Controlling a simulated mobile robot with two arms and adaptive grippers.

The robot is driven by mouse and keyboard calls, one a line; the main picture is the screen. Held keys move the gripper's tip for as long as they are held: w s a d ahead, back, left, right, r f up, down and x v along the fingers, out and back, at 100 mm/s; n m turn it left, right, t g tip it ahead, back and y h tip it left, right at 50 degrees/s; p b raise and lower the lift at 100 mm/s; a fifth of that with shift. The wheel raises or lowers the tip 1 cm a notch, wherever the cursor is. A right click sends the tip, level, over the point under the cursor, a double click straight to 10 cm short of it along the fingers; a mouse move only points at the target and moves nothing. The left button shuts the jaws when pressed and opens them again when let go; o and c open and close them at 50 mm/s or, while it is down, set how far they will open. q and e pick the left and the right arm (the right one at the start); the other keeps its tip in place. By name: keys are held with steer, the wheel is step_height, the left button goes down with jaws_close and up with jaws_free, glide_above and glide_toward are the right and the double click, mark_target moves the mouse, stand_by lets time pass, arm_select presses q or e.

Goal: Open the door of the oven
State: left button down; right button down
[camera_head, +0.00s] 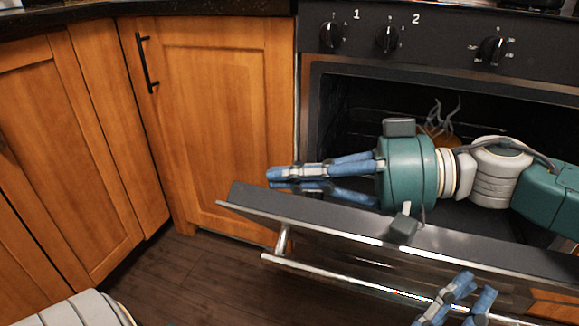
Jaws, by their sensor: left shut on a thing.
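The oven door (330,214) is tilted partly open, its top edge leaning out from the oven (335,98). A metal bar handle (340,281) runs along its outer face. My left gripper (462,292) is low at the right, shut on this handle; its palm is cut off by the bottom edge. My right gripper (272,180) lies above the open door, pointing left, with its fingertips together and nothing seen between them. Its arm comes in from the right, across the oven opening.
Wooden cabinets (215,110) stand left of the oven, one with a black handle (147,62). Control knobs (388,39) line the panel above. Something orange (437,145) steams inside the dark oven. Dark floor (190,285) is clear at the lower left.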

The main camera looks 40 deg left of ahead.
arm_select(q)
steer(key=shift+w+a+r+y, duration=0.15)
steer(key=shift+w+a+y, duration=0.05)
steer(key=shift+a+y, duration=0.2)
arm_select(e)
steer(key=shift+s+f, duration=0.4)
steer(key=shift+s, duration=0.25)
arm_select(q)
steer(key=c, duration=1.4)
jaws_free()
steer(key=shift+d, duration=0.1)
arm_select(e)
steer(key=shift+d, duration=0.1)
arm_select(q)
steer(key=shift+d, duration=0.1)
arm_select(e)
steer(key=shift+w+r, duration=0.1)
steer(key=shift+w, duration=0.1)
